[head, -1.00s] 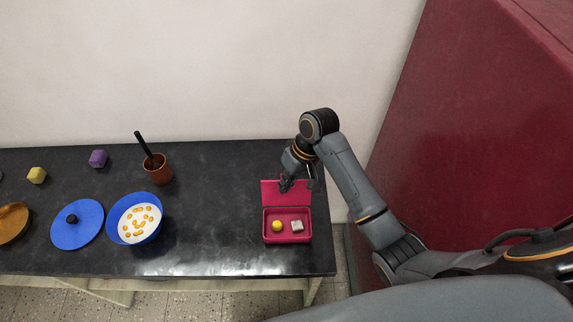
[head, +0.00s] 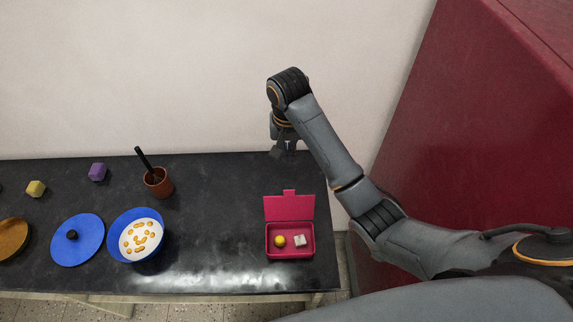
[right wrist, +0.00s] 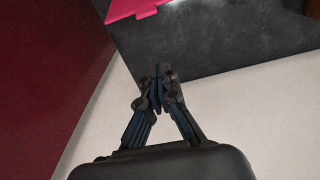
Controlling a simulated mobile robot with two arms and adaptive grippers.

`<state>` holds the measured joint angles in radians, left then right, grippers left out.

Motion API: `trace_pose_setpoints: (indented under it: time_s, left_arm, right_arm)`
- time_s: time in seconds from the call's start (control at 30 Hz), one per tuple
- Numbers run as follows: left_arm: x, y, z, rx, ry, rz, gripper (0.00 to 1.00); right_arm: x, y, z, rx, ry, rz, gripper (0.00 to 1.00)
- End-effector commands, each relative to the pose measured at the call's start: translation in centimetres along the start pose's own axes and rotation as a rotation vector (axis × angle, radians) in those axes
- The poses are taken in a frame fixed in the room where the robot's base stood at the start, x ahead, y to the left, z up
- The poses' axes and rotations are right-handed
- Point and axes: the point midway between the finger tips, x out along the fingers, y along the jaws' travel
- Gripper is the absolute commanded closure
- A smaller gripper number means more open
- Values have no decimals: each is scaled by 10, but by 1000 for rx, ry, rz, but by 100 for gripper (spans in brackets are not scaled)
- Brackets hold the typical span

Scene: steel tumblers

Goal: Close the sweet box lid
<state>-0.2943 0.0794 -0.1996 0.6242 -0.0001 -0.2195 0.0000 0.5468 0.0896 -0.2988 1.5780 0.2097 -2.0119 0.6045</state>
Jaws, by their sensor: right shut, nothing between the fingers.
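The pink sweet box (head: 290,253) stands near the right end of the dark table. Its lid (head: 289,207) is raised open on the far side, with a small tab on its upper edge. A yellow ball (head: 280,241) and a pale cube-like sweet (head: 299,240) lie inside. My right gripper (head: 284,153) is beyond the box, above the table's back edge, shut and empty, apart from the lid. In the right wrist view its closed fingers (right wrist: 158,88) show below the pink lid (right wrist: 133,8), which is cut off by the frame. My left gripper is not in view.
A blue bowl (head: 120,223) with white and yellow contents, a blue lid (head: 85,250) and a brown cup (head: 158,184) stand left of the box. The wall is close behind the table. A dark red block (head: 470,130) rises at the right.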

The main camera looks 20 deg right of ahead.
Motion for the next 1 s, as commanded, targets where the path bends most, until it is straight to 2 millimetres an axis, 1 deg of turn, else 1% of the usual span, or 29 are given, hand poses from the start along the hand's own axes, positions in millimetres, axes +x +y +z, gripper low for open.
trace_pose_setpoints:
  time_s: [0.03, 0.13, 0.17, 0.2, 0.3, 0.5, 0.53, 0.57, 0.7, 0.83, 1.0]
  left_arm:
    - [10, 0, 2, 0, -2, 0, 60]
    - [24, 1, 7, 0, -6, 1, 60]
    - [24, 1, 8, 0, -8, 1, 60]
    - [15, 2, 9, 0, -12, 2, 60]
    - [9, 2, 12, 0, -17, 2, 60]
    - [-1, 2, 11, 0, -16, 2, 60]
    - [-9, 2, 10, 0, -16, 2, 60]
    - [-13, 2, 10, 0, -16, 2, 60]
    - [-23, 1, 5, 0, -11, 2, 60]
    - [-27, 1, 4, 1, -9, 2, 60]
    - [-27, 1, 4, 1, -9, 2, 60]
  right_arm:
    - [11, 0, 1, 0, -2, -2, 100]
    - [26, -1, 1, -2, -2, -3, 100]
    - [29, 0, 2, -2, -4, -2, 100]
    - [33, 0, 2, -2, -7, 1, 100]
    - [54, 0, 1, -2, -6, 1, 100]
    - [96, 0, 2, -4, -5, 1, 100]
    - [88, 0, 8, -5, -3, -2, 100]
    - [85, 0, 12, -5, -1, -2, 100]
    - [82, 0, 28, -5, -1, -1, 100]
    - [81, 0, 36, -4, -1, -1, 100]
    - [81, 0, 38, -4, 0, -2, 100]
